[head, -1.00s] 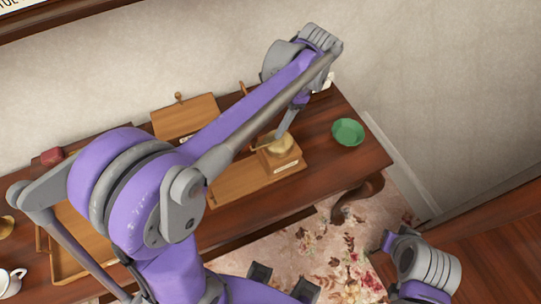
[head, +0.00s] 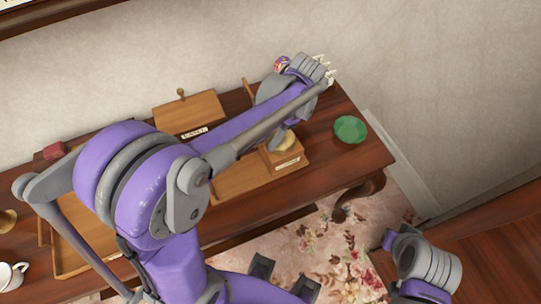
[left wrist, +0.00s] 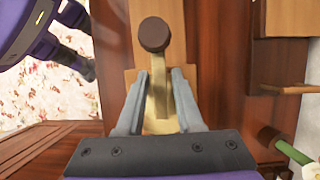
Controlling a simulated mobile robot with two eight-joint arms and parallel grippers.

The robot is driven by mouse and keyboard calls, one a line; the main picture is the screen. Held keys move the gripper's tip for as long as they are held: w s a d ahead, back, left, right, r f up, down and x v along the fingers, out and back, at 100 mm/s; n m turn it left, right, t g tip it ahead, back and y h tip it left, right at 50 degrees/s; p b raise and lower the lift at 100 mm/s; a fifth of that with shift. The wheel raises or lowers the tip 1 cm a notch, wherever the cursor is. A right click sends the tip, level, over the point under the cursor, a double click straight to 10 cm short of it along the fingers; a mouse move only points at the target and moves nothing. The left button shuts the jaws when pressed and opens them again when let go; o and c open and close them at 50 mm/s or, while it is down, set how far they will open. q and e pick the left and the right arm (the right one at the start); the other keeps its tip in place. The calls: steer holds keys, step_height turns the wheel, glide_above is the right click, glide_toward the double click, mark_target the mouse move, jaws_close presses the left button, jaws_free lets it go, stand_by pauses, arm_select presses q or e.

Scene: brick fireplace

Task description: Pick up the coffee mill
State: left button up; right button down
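The coffee mill (head: 287,160) is a small wooden box with a pale label and a brass-coloured top. It stands on the table, right of centre in the head view, partly covered by my left arm. In the left wrist view its dark crank knob (left wrist: 154,34) and brass crank are close up. My left gripper (left wrist: 162,76) is open there, with one finger on each side of the brass crank. Contact cannot be told. In the head view the left fingers are mostly hidden behind the arm. My right wrist shows at lower right, but its fingers cannot be made out.
A green bowl (head: 350,130) stands right of the mill on the dark wooden table (head: 335,165). A wooden box (head: 190,113) is at the back. A red item (head: 54,150) and a white cup (head: 12,276) are at left. The wall is close behind the table.

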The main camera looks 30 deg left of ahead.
arm_select(q)
jaws_close()
stand_by(1.1)
